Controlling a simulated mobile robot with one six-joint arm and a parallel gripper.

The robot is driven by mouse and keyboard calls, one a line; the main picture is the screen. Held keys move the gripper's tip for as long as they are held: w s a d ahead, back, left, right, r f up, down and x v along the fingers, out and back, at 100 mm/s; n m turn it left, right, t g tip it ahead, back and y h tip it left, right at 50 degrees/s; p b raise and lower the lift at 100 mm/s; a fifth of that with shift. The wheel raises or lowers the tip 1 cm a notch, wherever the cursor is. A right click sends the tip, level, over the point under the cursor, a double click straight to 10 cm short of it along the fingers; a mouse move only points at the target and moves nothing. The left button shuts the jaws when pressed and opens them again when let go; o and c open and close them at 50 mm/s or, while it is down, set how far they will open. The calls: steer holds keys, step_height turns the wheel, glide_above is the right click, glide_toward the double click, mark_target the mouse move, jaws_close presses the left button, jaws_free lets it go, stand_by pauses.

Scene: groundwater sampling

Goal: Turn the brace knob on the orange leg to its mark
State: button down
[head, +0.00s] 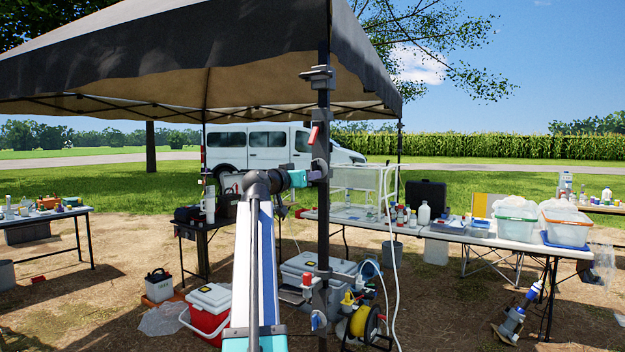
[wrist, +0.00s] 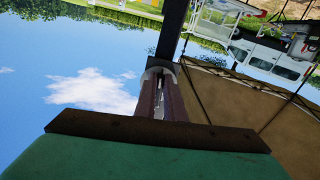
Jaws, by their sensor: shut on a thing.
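A dark upright canopy leg (head: 324,225) stands in the middle of the head view; I see no clear orange on it. Grey fittings and a small red lever (head: 313,134) are on its upper part. My gripper (head: 314,175) reaches the leg from the left at mid-height. In the wrist view my gripper's two brown fingers (wrist: 163,103) are closed around a small part in front of a rounded grey knob (wrist: 158,71), which sits against the dark leg (wrist: 173,35). The fingers mostly hide what they grip, and I cannot make out a mark.
A long table (head: 460,236) with bottles and clear tubs stands right of the leg. A yellow hose reel (head: 364,321), grey cooler (head: 305,268) and red cooler (head: 208,318) stand on the ground around the leg's foot. A white hose (head: 394,270) hangs close to its right.

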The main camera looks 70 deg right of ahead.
steer(key=shift+w+m+b, duration=0.1)
steer(key=shift+m+b, duration=0.5)
steer(key=shift+b, duration=0.3)
steer(key=c, duration=1.8)
jaws_free()
steer(key=shift+o, duration=0.2)
steer(key=v, duration=1.3)
steer(key=shift+a+b, duration=0.4)
steer(key=shift+b, duration=0.05)
steer(key=shift+w, duration=0.15)
